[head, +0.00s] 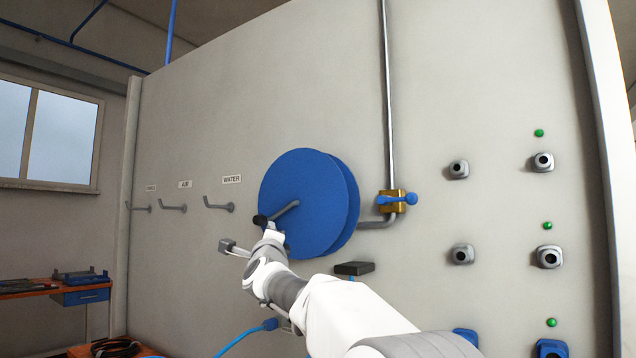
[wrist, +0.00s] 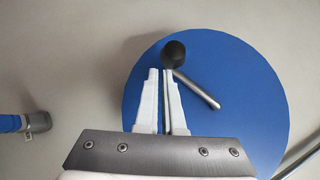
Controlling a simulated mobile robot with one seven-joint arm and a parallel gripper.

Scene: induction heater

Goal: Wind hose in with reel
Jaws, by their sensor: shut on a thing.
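The blue hose reel (head: 308,197) is mounted on the grey wall, and its round face fills much of the wrist view (wrist: 225,85). A grey crank arm (head: 287,209) sticks out from the reel face and ends in a black ball knob (wrist: 174,53). My gripper (head: 264,226) is at the knob end of the crank; its two white fingers (wrist: 167,75) are close together, shut on the crank handle just below the knob. A blue hose (head: 238,340) with a blue end fitting (head: 269,324) shows low, below the reel. Part of the hose is hidden by my arm.
A brass valve with a blue lever (head: 396,200) sits on a pipe right of the reel. Hooks (head: 219,206) under labels line the wall to the left. Grey sockets (head: 462,256) are at right. A workbench (head: 30,289) stands at far left.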

